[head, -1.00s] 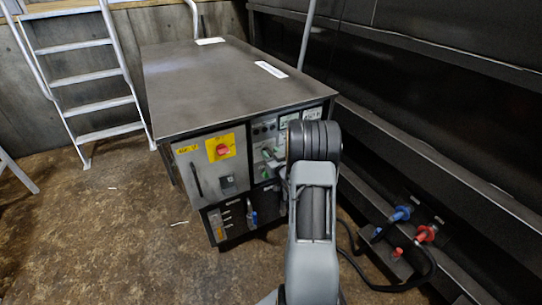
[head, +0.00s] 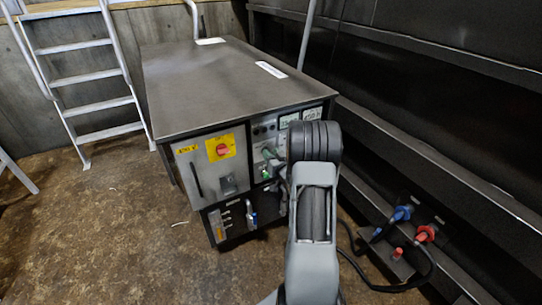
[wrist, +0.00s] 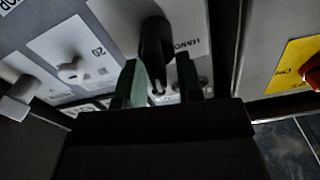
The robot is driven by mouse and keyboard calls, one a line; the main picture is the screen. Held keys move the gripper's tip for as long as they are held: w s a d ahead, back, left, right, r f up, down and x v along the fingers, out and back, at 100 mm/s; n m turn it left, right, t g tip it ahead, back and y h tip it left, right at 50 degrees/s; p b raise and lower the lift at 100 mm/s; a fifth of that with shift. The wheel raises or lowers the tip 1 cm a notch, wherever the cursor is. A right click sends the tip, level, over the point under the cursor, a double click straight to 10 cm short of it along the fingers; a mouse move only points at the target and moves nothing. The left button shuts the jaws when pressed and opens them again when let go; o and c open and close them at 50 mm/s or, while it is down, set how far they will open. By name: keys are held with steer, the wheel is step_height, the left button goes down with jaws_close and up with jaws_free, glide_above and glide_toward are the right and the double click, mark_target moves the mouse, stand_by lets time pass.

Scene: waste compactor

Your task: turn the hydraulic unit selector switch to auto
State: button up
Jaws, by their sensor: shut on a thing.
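The hydraulic unit (head: 215,80) is a dark cabinet with a control panel on its front. In the wrist view, the black selector switch (wrist: 154,40) sticks out of a pale label plate with "HAND" lettering upside down. My gripper (wrist: 158,72) has one finger on each side of the switch's lower part, where a white mark shows, and is shut on it. One finger has a green face. In the head view, my arm hides the switch and most of the gripper; a green part shows just left of the arm (head: 272,156).
A red rotary switch on a yellow plate (head: 222,148) sits left on the cabinet front. A white knob (wrist: 70,72) is beside the selector in the wrist view. Blue and red couplings (head: 426,233) with a black hose stand at the right. A ladder (head: 85,75) stands at the left.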

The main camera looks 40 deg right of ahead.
steer(key=m, duration=0.3)
steer(key=shift+d, duration=0.3)
steer(key=shift+s+d+f+m, duration=0.1)
steer(key=shift+f+m, duration=0.05)
steer(key=shift+m, duration=0.85)
steer(key=shift+d+f+m, duration=0.1)
steer(key=shift+m, duration=0.9)
steer(key=o, duration=0.6)
steer(key=shift+c, duration=0.2)
steer(key=shift+s, duration=0.1)
steer(key=s+a+p, duration=0.1)
steer(key=s, duration=1.2)
steer(key=shift+s+a+p, duration=0.25)
steer(key=shift+a+p, duration=0.1)
steer(key=shift+p, duration=0.05)
